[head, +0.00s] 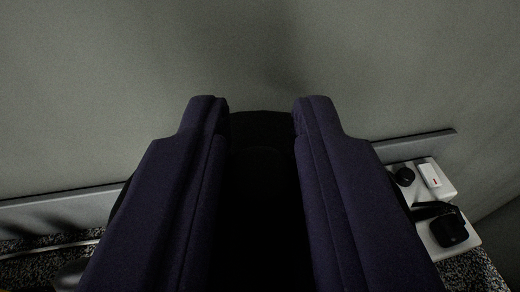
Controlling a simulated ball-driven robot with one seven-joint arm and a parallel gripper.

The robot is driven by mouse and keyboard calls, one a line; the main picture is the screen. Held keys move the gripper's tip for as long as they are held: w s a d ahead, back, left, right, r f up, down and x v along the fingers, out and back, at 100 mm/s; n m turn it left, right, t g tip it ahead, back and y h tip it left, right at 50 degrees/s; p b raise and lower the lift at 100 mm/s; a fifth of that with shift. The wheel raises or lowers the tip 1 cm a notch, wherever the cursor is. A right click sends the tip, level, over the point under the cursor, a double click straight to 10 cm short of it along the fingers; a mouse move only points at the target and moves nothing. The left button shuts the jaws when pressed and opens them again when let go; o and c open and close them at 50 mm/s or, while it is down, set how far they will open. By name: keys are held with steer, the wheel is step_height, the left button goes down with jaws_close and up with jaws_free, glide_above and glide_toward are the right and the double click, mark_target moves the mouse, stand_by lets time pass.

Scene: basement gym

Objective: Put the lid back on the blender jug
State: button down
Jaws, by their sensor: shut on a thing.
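My gripper (262,116) fills the middle of the head view, with one thick purple finger on each side. It is shut on a black thing (262,128) between the fingertips, which looks like the lid. Only its dark, rounded far edge shows clearly; the rest is lost in shadow between the fingers. I cannot make out the blender jug in this view. My fingers hide much of the area below and ahead.
A plain grey wall (260,50) stands ahead, with a skirting strip (60,207) along its foot. At right, a low white surface (443,250) holds a small black round thing (404,176), a white box (430,175) and a black object (450,230). Speckled floor (475,270) shows beside it.

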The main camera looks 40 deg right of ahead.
stand_by(0.4)
steer(key=shift+c, duration=2.2)
jaws_free()
steer(key=shift+r+p, duration=1.15)
steer(key=shift+r, duration=2.35)
jaws_close()
